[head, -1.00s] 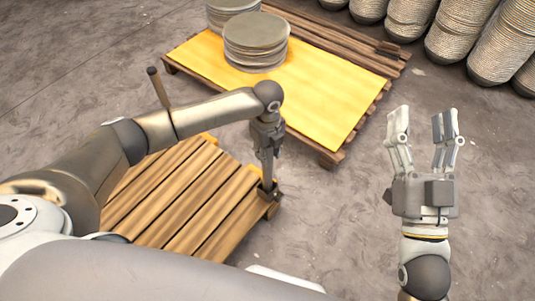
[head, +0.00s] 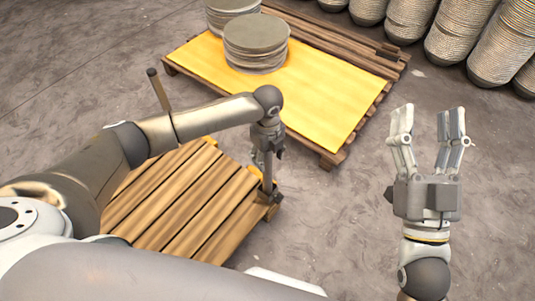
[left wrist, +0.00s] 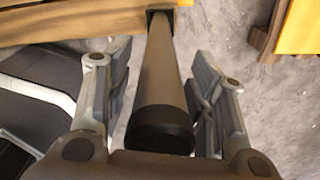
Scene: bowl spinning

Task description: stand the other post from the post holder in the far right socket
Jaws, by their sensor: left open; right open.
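One brown post stands upright in a dark socket (left wrist: 163,14) at the right corner of the near slatted pallet (head: 195,205). In the left wrist view the post (left wrist: 161,75) runs between my spread fingers, its dark top end close to the camera. My left gripper (head: 266,168) is open around this post, with a visible gap on both sides. A second brown post (head: 158,88) stands upright and slightly tilted in the picture, behind my left arm; its base is hidden. My right gripper (head: 427,112) is open and empty over the floor. I cannot make out the post holder.
A second pallet (head: 330,157) with a yellow top sheet (head: 330,98) carries stacked grey discs (head: 255,43). Rows of stacked bowls (head: 460,30) line the back right. Bare concrete floor (head: 330,220) lies between the pallets and my right arm.

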